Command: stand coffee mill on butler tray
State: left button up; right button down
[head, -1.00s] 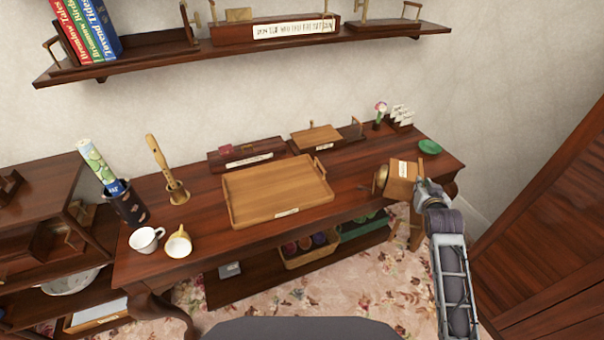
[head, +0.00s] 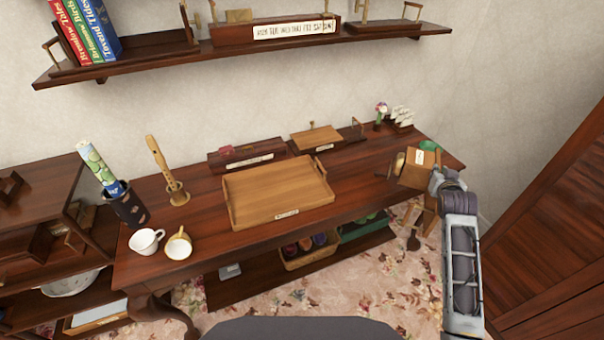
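The coffee mill (head: 416,176), a wooden box with a pale label and a brass part at its left side, is at the right end of the desk. It looks tilted, with the brass part toward the left. My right gripper (head: 436,183) is at its right side and appears shut on it; the fingertips are mostly hidden. I cannot tell whether the mill touches the desk. The butler tray (head: 236,214), light wood with raised sides and a label, lies empty in the middle of the desk. My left gripper is not in view.
A white cup (head: 146,242) and a cream cup (head: 178,246) stand left of the tray. Desk organisers (head: 246,155) line the back. A green dish (head: 429,145) is partly hidden behind the mill. Bare desktop (head: 355,190) lies between tray and mill.

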aim_at(273, 181)
jog(key=i+j, duration=0.3)
jog(key=i, duration=0.15)
jog(key=i+j, duration=0.25)
jog(key=i, duration=0.2)
